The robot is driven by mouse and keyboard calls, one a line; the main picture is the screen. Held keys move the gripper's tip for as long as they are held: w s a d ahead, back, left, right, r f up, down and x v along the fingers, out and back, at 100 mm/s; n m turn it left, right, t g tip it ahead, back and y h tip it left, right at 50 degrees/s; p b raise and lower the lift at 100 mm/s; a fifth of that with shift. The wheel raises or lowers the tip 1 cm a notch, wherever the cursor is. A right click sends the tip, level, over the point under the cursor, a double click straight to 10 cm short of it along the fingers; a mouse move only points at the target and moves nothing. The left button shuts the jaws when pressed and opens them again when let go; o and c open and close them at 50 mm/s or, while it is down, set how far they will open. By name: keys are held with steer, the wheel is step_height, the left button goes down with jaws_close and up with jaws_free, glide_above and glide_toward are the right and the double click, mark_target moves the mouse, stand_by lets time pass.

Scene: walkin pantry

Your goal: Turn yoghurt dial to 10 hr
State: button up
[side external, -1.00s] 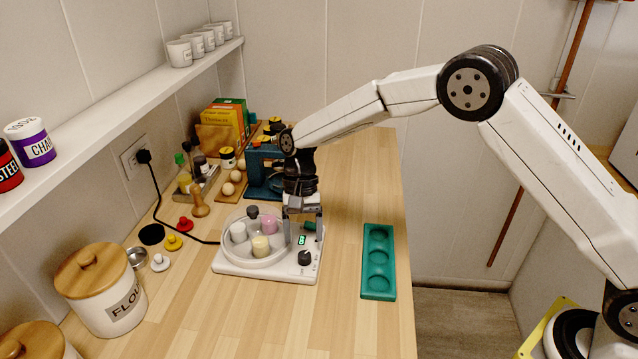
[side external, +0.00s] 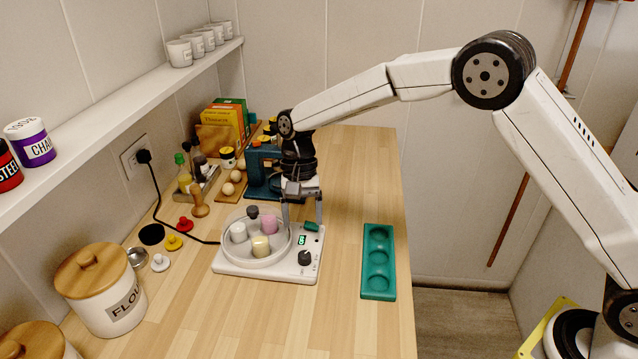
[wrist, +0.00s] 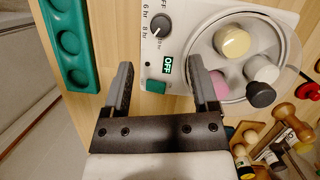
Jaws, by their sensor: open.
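The yoghurt maker is a white base (side external: 264,276) with a round clear-lidded tub (side external: 240,258) holding several jars. Its dark dial (side external: 304,258) is at the front right corner and also shows in the wrist view (wrist: 161,25), with "6 hr" and "8 hr" printed beside it. The dial's pale mark seems to point toward the 8 hr side. The lit green display (wrist: 167,66) reads OFF. A green switch (wrist: 155,87) is beside the display. My gripper (side external: 303,223) is open and empty above the switch end of the base, apart from the dial; its fingers show in the wrist view (wrist: 160,64).
A green tray (side external: 378,285) with three round hollows lies to the right on the wooden counter. A flour canister (side external: 115,305), small coloured knobbed pieces and a bottle rack (side external: 197,185) stand left. A black cord runs to the wall socket. The front counter is clear.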

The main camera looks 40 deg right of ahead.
mark_target(304, 254)
steer(key=shift+s+a+r+t+h, duration=0.2)
steer(key=shift+s+a+t+h, duration=0.25)
steer(key=shift+s+t, duration=0.3)
steer(key=shift+s+a+r+t+h, duration=0.15)
steer(key=shift+s+a+t+h, duration=0.3)
steer(key=shift+t, duration=0.4)
steer(key=shift+d+f, duration=0.1)
steer(key=shift+f, duration=3.8)
jaws_close()
